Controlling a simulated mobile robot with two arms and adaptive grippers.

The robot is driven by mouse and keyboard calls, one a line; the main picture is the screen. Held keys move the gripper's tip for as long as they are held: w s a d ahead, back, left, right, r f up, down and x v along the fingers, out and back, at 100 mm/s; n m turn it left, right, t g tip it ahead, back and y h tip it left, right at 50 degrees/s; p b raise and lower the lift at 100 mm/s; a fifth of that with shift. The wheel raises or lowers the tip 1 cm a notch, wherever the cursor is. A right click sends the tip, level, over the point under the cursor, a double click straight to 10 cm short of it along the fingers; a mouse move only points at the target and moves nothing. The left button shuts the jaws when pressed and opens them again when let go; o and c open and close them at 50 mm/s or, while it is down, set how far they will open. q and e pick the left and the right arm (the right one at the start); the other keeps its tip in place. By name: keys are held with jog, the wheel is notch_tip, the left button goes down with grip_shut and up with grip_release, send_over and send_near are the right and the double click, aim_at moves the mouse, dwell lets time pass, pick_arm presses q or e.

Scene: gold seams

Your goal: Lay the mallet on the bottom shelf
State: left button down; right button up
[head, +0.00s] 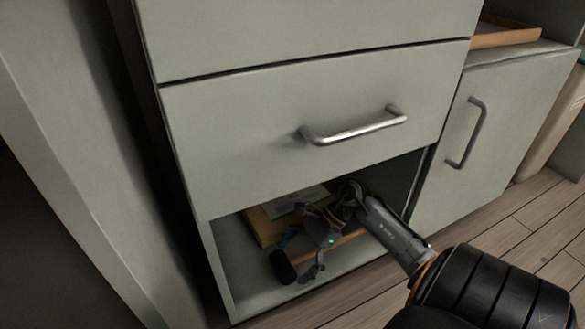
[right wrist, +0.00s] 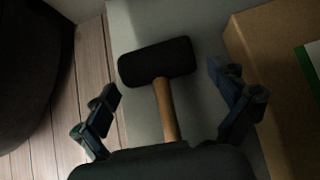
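The mallet lies on the bottom shelf (head: 262,292) of the cabinet. Its black head (head: 283,267) shows near the shelf's left front. In the right wrist view I see the black head (right wrist: 157,62) and the wooden handle (right wrist: 166,108) running back toward my gripper. My right gripper (head: 301,256) reaches into the shelf opening from the right. In the right wrist view its fingers (right wrist: 170,105) are wide apart, one on each side of the handle, with visible gaps. The handle's near end is hidden by the gripper body. My left gripper is in neither view.
A brown box (head: 262,228) with a white and green item (head: 300,201) on it sits deeper in the shelf; it also shows at the right wrist view's right edge (right wrist: 265,50). A closed drawer (head: 250,140) hangs above the opening. Wooden floor (head: 500,235) lies in front.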

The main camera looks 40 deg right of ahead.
aim_at(312, 253)
jog(key=shift+r, duration=0.15)
jog(key=shift+s+d+r+p, duration=0.1)
jog(key=shift+d+r+p, duration=0.1)
jog(key=shift+p, duration=0.1)
jog(key=p+v, duration=0.2)
jog(key=v, duration=0.5)
jog(key=shift+p, duration=0.3)
